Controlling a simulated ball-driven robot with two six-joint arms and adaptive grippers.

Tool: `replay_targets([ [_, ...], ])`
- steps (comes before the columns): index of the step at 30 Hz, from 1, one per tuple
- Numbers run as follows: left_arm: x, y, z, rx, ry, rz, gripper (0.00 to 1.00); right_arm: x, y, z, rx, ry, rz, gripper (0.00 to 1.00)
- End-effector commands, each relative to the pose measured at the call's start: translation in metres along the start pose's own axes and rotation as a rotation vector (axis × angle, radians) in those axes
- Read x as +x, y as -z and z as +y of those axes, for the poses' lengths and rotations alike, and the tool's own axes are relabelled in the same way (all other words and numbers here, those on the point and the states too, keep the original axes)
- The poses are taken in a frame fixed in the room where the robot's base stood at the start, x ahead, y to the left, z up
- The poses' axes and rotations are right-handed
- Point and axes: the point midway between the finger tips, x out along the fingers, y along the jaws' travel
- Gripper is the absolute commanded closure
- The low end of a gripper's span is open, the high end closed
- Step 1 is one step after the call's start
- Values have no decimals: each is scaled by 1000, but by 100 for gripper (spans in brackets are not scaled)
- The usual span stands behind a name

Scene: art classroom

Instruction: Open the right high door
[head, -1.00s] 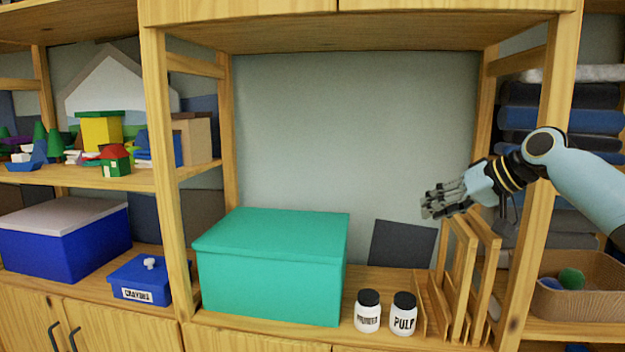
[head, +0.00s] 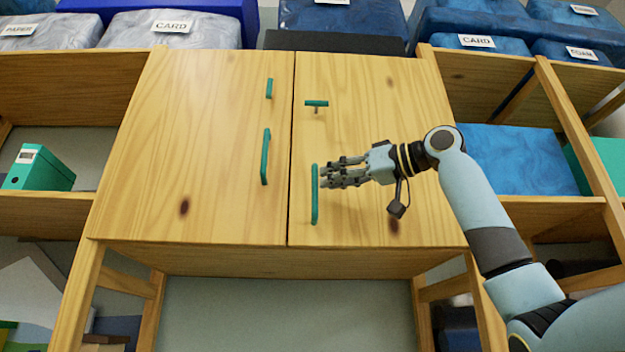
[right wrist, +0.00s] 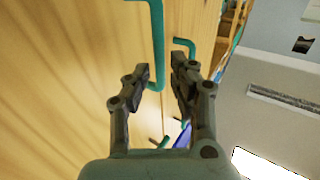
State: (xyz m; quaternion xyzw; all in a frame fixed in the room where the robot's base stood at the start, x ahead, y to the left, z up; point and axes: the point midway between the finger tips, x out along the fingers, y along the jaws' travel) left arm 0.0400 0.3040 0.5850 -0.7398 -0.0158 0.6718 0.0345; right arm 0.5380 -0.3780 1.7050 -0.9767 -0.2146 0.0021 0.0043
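The right high door (head: 375,110) is pale wood and closed in the head view. It has a long upright green handle (head: 315,195) near its left edge and a small green T-shaped knob (head: 316,104) above. My right gripper (head: 326,173) is open, with its fingertips just right of the long handle's upper part. In the right wrist view the green handle (right wrist: 158,45) shows between the two open fingers (right wrist: 160,75); I see no grip on it. My left gripper is not in view.
The left high door (head: 190,140) is closed, with a long green handle (head: 265,157) and a smaller one. An open shelf holds a green binder (head: 38,168) at left; open shelves with blue contents (head: 525,160) are at right.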

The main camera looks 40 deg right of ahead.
Motion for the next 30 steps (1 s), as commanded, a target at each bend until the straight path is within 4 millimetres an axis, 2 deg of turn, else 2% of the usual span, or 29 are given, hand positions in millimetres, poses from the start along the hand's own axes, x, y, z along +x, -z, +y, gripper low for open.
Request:
replay_targets([
  [3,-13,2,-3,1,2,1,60,24,4,-1,2,4,1,77],
  [9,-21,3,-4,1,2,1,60,47,1,0,1,1,0,77],
  [19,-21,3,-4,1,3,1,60,52,0,0,-1,-1,0,77],
  [20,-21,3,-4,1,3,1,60,52,0,0,-1,-1,0,78],
  [25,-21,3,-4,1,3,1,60,52,0,0,-1,-1,0,100],
  [30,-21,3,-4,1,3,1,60,52,0,0,-1,-1,1,100],
])
